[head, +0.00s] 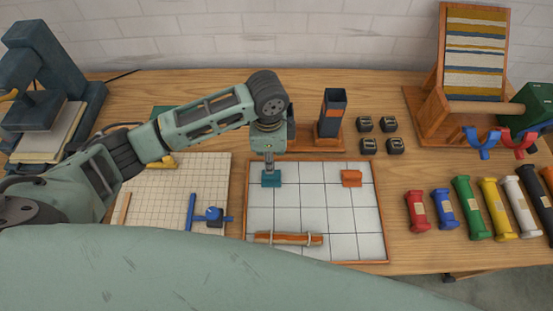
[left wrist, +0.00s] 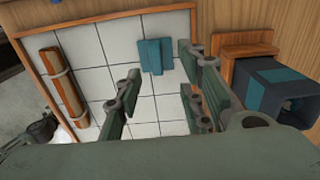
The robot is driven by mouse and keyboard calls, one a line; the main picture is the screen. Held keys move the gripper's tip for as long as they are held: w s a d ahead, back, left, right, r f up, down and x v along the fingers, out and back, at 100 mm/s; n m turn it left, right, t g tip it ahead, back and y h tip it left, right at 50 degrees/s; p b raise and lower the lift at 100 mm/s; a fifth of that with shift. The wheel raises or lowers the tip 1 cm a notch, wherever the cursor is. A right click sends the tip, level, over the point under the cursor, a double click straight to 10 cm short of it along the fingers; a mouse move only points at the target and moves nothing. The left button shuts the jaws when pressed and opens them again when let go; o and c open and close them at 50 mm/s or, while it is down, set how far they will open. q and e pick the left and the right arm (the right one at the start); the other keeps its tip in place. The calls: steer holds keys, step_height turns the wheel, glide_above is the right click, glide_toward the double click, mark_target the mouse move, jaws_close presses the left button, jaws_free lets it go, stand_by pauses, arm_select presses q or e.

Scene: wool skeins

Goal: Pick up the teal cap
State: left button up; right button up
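The teal cap (head: 271,181) is a small block-like piece on the white gridded tray (head: 315,215), near its far left corner. In the left wrist view the cap (left wrist: 155,56) shows between and beyond the fingertips. My left gripper (head: 268,168) points down right above the cap. In the left wrist view my left gripper (left wrist: 158,68) is open, with a gap between its fingers and nothing held. I cannot tell how much height separates the fingertips from the cap. My right gripper is not in view.
An orange clip (head: 351,179) and a strapped orange roll (head: 289,239) share the tray. A dark upright holder (head: 331,120) stands on a wooden base just behind it. Several small black blocks (head: 365,124) lie right of it. A cream gridded mat (head: 150,200) lies left.

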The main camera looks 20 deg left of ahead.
mark_target(271, 177)
arm_select(q)
steer(key=shift+s+f+p, duration=0.2)
steer(key=shift+f, duration=0.45)
steer(key=shift+s+f+p, duration=0.15)
steer(key=shift+f, duration=0.45)
steer(key=f, duration=0.1)
steer(key=f+p, duration=0.1)
steer(key=f, duration=0.2)
steer(key=shift+d+f, duration=0.25)
steer(key=shift+f, duration=0.3)
steer(key=c, duration=0.5)
jaws_close()
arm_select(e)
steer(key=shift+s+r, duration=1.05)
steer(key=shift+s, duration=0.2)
arm_select(q)
steer(key=shift+r, duration=0.1)
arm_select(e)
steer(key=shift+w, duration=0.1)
